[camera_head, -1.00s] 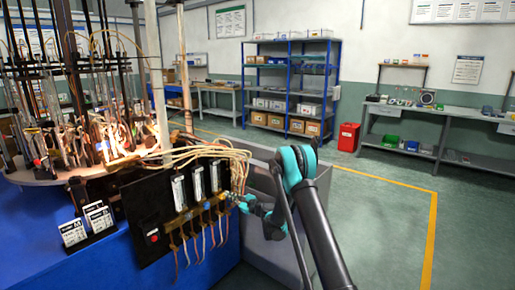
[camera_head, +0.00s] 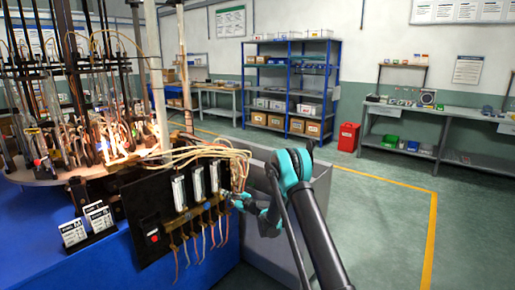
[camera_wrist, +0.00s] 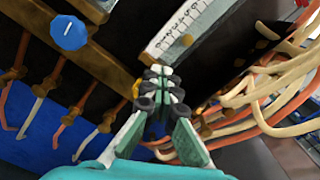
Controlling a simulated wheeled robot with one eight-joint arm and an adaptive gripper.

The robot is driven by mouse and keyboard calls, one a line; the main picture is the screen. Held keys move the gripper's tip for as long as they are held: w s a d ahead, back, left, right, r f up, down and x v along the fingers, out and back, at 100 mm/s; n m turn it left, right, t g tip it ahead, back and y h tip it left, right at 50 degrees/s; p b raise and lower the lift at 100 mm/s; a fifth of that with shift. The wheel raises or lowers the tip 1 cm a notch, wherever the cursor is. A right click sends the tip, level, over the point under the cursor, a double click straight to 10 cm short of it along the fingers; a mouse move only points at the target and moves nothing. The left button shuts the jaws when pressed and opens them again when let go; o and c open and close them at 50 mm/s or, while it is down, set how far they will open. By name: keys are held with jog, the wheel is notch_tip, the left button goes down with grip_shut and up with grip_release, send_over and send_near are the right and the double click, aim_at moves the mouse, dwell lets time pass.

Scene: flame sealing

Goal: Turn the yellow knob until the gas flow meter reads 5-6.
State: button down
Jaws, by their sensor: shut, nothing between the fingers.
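A black panel (camera_head: 143,207) carries several white flow meters, and the rightmost one (camera_head: 214,177) is closest to my gripper (camera_head: 228,196). In the wrist view the lower end of a flow meter scale (camera_wrist: 182,28) shows above my gripper (camera_wrist: 163,90); its reading cannot be made out. My fingers are shut with nothing between them, at the brass fitting below that meter. A small bit of yellow, seemingly the yellow knob (camera_wrist: 136,88), shows just left of the fingertips, mostly hidden. I cannot tell whether they touch. A blue knob (camera_wrist: 69,32) is at the upper left.
Several beige and orange hoses (camera_wrist: 285,80) curve close to the right of my gripper, and more hang below the brass fittings. The lit glass burner turntable (camera_head: 35,177) stands at the left. Two small label cards (camera_head: 74,232) stand on the blue surface. Open floor lies at the right.

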jog(key=shift+s+a+f, duration=0.2)
jog(key=shift+s+a, duration=0.05)
jog(key=shift+s, duration=0.1)
dwell(0.3)
jog(key=shift+s+a+f, duration=0.1)
jog(key=shift+s+a, duration=0.05)
jog(key=shift+s, duration=0.1)
jog(key=shift+s+a+f, duration=0.2)
jog(key=shift+f, duration=0.15)
dwell(0.3)
jog(key=shift+s+a, duration=0.1)
jog(key=shift+s+a+r, duration=0.1)
jog(key=shift+s+r, duration=0.05)
jog(key=shift+r, duration=0.05)
jog(key=v, duration=0.6)
dwell(0.4)
